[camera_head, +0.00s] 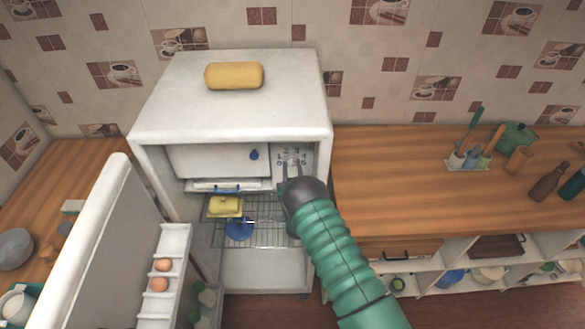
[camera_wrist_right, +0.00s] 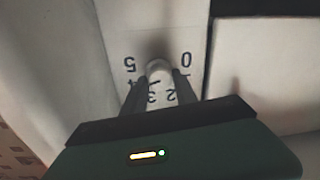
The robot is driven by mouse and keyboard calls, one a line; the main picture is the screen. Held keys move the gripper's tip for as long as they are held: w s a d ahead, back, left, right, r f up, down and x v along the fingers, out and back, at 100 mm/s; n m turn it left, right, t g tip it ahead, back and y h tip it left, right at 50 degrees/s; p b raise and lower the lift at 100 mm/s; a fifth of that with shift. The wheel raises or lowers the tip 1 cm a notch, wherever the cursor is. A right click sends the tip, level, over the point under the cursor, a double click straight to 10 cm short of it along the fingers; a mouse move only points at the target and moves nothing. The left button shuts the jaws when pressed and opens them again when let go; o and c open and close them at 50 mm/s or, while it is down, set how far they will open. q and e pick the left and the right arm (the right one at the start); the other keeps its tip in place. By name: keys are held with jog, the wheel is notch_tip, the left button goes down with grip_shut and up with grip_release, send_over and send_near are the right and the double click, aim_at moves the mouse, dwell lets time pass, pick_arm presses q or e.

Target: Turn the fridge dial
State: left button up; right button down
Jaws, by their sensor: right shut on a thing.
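The white fridge (camera_head: 230,110) stands open, its door (camera_head: 100,230) swung out to the left. The dial panel (camera_head: 303,155) with printed numbers is inside at the upper right. My right gripper (camera_head: 291,172) reaches into the fridge at this panel, and the dial is mostly hidden behind it in the head view. In the right wrist view the white dial (camera_wrist_right: 158,68) sits between the two fingers of my right gripper (camera_wrist_right: 160,84), which is shut on it. The numbers 0, 2, 3 and 5 show around it, upside down. My left gripper is not in view.
A wire shelf (camera_head: 265,233) below the panel holds a yellow butter dish (camera_head: 226,205) and a blue item (camera_head: 239,229). Eggs (camera_head: 158,284) sit in the door rack. A yellow loaf-shaped thing (camera_head: 234,75) lies on the fridge top. A wooden counter (camera_head: 400,180) stands to the right.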

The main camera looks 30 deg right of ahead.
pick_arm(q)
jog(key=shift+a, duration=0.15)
pick_arm(e)
jog(key=shift+f, duration=0.15)
dwell(0.5)
jog(key=c, duration=1.4)
grip_release()
jog(key=o, duration=0.3)
jog(key=shift+w, duration=0.1)
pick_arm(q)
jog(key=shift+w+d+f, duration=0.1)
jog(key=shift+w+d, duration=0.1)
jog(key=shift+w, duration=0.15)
pick_arm(e)
jog(key=shift+o, duration=0.7)
jog(key=shift+w+d+f, duration=0.1)
jog(key=shift+w+f, duration=0.05)
jog(key=shift+s, duration=0.3)
pick_arm(q)
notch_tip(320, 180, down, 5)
jog(key=b, duration=0.5)
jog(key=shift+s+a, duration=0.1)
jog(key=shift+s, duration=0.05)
pick_arm(e)
jog(key=v, duration=1.6)
jog(key=shift+a, duration=0.3)
